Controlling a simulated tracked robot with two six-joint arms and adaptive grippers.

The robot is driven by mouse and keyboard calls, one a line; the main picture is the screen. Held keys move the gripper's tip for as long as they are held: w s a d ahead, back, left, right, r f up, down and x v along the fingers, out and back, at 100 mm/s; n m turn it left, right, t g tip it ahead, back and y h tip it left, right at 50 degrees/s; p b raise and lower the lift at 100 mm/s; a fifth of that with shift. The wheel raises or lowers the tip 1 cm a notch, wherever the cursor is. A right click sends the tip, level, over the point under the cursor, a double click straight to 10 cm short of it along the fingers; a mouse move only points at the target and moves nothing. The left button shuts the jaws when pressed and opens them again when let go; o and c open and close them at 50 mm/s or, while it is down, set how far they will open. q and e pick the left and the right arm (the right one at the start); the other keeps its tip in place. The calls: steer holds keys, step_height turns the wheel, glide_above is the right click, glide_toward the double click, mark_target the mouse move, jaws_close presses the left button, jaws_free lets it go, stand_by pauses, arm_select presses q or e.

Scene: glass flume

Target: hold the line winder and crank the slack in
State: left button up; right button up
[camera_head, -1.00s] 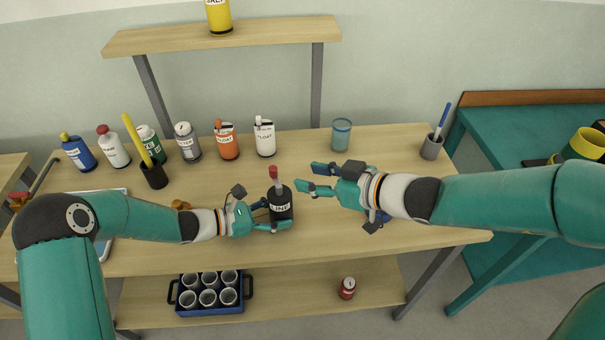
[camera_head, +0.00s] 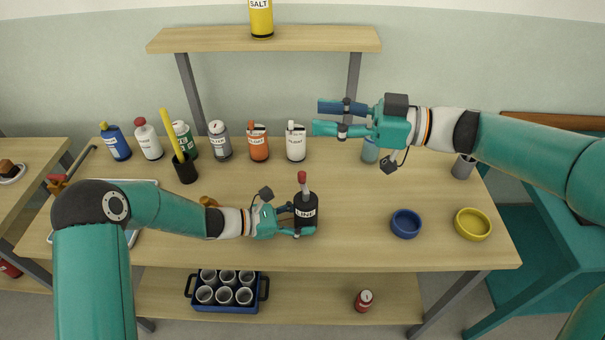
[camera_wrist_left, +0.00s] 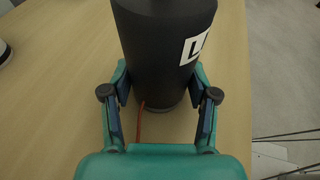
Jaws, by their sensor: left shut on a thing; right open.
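The line winder (camera_head: 306,213) is a black cylinder with a white label and a red-tipped crank handle (camera_head: 302,180) on top. It stands upright on the wooden bench. My left gripper (camera_head: 301,221) is shut on its body from the left, low down. In the left wrist view the winder (camera_wrist_left: 165,45) sits between the two fingers, with part of its label showing; its top is out of that view. A thin red line (camera_wrist_left: 139,122) shows by its base. My right gripper (camera_head: 320,117) is open and empty, raised up and to the right of the crank handle.
Several bottles stand behind, including a white one (camera_head: 296,142) and an orange one (camera_head: 258,143). A blue bowl (camera_head: 406,224) and a yellow bowl (camera_head: 473,225) lie to the right. A blue-green cup (camera_head: 370,150) is partly hidden behind my right gripper. Bench between winder and blue bowl is clear.

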steer(key=w+d+f+n+g+h, duration=0.4)
steer(key=w+d+f+g, duration=0.15)
steer(key=f, duration=0.35)
glide_toward(302, 173)
steer(key=x, duration=1)
steer(key=shift+f, duration=0.35)
steer(key=shift+c, duration=0.4)
steer(key=shift+m, duration=0.3)
jaws_close()
